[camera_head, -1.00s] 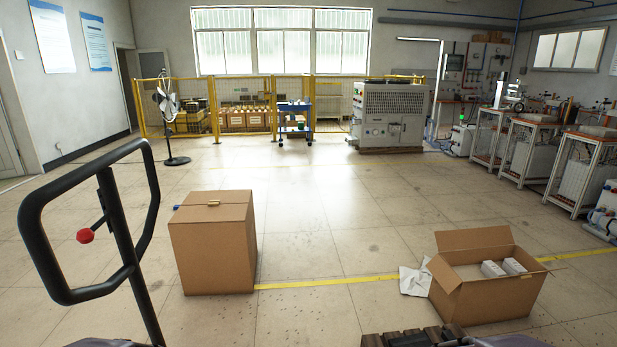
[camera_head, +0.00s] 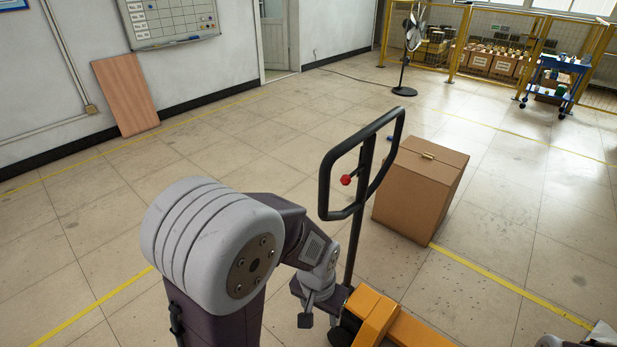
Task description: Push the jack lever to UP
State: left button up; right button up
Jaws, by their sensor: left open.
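The jack's black loop handle (camera_head: 400,118) stands upright on its shaft in the middle of the view. The jack lever, with a red knob (camera_head: 346,180), sticks out to the left inside the loop. The orange jack body (camera_head: 372,318) is at the bottom, partly cut off by the frame. My left gripper (camera_head: 316,308) is low beside the handle's shaft, well below the red knob and apart from it. It is open and seems empty; part of it is hard to make out against the jack's base. My right gripper is not seen.
A closed cardboard box (camera_head: 425,187) stands on the floor right behind the handle. A brown board (camera_head: 126,95) leans on the left wall. A fan (camera_head: 408,45) and a blue cart (camera_head: 553,80) are far back. Floor left of the handle is clear.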

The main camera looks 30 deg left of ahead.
aim_at(345, 180)
jog(key=l+u, duration=0.2)
jog(key=u, duration=0.8)
jog(key=i+l, duration=0.05)
